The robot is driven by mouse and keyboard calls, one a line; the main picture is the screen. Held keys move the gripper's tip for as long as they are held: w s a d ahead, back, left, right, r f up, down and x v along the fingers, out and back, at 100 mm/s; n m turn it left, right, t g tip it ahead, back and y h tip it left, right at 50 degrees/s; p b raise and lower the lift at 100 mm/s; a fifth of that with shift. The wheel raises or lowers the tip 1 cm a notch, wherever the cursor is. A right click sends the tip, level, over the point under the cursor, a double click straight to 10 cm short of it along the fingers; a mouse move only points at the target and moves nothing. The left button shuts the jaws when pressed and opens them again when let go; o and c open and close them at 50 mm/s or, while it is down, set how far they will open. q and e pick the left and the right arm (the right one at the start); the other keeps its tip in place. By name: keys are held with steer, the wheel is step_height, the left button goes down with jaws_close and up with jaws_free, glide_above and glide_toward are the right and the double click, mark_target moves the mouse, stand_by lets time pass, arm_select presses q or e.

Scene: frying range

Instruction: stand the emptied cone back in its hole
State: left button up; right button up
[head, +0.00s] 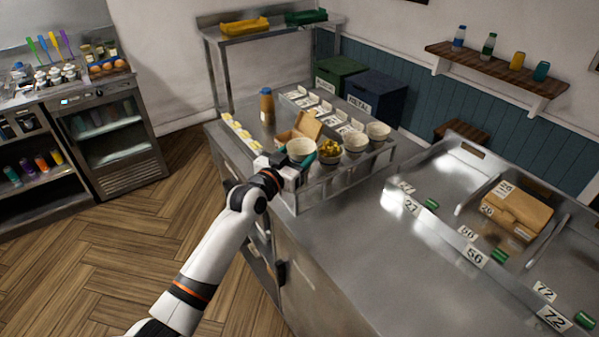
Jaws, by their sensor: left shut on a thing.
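My left gripper (302,165) is at the near left end of a metal rack (345,178) on the counter, shut on a pale, empty-looking cone (301,146). The cone's open mouth faces up and it looks roughly upright; its lower part is hidden by the gripper, so I cannot tell whether its tip is in a hole. To its right in the rack stand a cone filled with yellow food (330,150) and two more pale cones (355,142) (378,131). My right gripper is not in view.
Just behind the held cone are an open cardboard box (307,127) and a brown bottle (267,106). Labelled containers (322,108) line the counter's back. At right, a metal tray (470,205) holds a brown package (516,212). The counter front (345,240) is clear.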

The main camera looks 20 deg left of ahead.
arm_select(q)
step_height(320, 180, down, 4)
steer(key=shift+f, duration=0.45)
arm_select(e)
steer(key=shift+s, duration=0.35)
arm_select(q)
steer(key=shift+f, duration=0.15)
steer(key=o, duration=1.6)
steer(key=shift+r, duration=0.2)
steer(key=b+v, duration=0.1)
steer(key=v, duration=1.1)
steer(key=shift+b, duration=0.35)
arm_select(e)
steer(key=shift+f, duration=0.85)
